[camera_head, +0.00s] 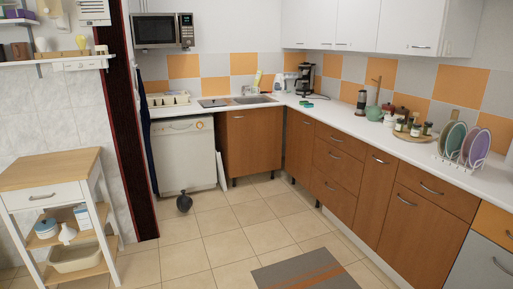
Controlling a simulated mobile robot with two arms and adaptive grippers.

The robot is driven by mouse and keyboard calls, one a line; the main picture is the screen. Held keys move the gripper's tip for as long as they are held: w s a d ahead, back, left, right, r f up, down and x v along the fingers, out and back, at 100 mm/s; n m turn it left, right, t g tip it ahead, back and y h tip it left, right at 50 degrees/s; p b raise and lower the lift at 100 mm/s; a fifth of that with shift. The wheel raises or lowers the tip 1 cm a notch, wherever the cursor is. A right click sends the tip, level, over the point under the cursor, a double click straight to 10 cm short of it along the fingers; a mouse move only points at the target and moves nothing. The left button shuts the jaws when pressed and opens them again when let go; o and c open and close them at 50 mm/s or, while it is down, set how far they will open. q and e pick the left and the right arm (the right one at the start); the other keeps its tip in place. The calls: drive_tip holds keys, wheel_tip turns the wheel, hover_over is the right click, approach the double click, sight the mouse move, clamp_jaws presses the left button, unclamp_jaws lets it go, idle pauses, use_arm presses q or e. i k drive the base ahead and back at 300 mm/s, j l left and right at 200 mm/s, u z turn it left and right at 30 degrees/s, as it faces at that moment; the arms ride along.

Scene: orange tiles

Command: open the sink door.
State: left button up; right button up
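The sink (252,99) is set into the white counter at the back of the kitchen. Below it is a brown wooden cabinet door (255,143), the sink door, which looks closed. A small handle (238,117) shows near its top left. Neither of my grippers is in view.
A white dishwasher-like appliance (185,155) stands left of the sink door. Brown drawers (336,164) line the right side. A grey and orange mat (305,272) and wooden-topped cart (50,168) are nearer. Tiled floor (225,220) between is clear.

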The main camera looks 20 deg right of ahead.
sight(255, 136)
drive_tip(key=i+l+z, duration=0.1)
drive_tip(key=i+z, duration=0.45)
drive_tip(key=i, duration=3.9)
drive_tip(key=i+l+u, duration=0.15)
drive_tip(key=i, duration=0.4)
drive_tip(key=i+u, duration=0.2)
drive_tip(key=i, duration=0.35)
drive_tip(key=i+l+u, duration=0.15)
drive_tip(key=i+l, duration=0.15)
drive_tip(key=i, duration=0.2)
